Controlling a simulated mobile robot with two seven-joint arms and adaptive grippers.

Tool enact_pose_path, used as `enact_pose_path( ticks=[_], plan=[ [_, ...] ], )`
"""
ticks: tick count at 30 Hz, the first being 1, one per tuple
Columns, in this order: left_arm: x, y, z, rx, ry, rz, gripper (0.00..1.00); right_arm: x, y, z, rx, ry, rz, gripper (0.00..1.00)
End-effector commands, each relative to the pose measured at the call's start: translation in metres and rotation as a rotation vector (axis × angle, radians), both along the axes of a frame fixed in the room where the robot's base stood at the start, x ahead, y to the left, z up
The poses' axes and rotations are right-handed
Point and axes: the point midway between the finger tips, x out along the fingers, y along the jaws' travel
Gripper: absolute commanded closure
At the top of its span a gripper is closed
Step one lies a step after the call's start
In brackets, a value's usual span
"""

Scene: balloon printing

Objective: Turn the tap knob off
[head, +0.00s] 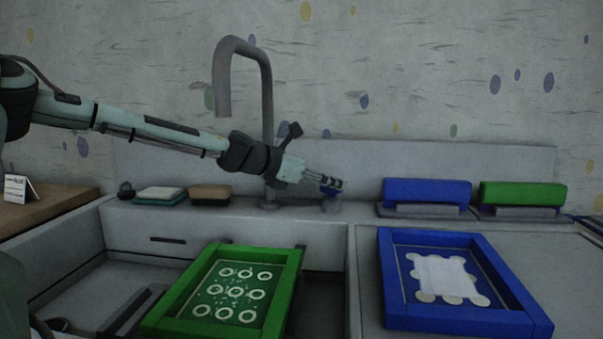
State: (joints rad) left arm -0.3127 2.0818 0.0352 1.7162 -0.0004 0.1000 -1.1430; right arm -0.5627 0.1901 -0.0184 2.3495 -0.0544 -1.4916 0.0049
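The grey tap (266,90) rises behind the sink, with its spout curving down to the left. No water stream shows below the spout. A small bluish round part (331,204), likely the tap knob, stands on the ledge right of the tap's base. My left arm reaches in from the left across the tap's column. My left gripper (332,184) is at this bluish part and partly covers it. Whether its fingers touch or grip it is too small and dark to tell. My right gripper is not in view.
A green frame (283,290) with white rings spans the sink; a blue frame (393,285) lies on the right counter. Blue (427,191) and green (523,194) squeegees stand behind. Sponges (210,194) sit left of the tap. A small card (20,188) stands far left.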

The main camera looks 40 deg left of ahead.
Motion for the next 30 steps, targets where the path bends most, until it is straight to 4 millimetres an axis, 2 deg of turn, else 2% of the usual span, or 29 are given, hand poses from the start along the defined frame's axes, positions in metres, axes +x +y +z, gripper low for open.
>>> enact_pose_path(
  ticks=[12,18,24,30],
  plan=[
    [-0.056,0.014,0.027,0.000,-0.005,0.000,0.34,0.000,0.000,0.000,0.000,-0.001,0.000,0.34],
    [-0.077,0.019,0.034,0.000,-0.003,-0.001,0.34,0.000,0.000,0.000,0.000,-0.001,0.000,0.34],
    [-0.086,0.022,0.037,0.000,-0.001,0.000,0.34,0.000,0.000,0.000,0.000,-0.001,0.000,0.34],
    [-0.087,0.022,0.037,-0.001,0.000,-0.001,0.34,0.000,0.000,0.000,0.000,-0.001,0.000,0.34]
  ],
)
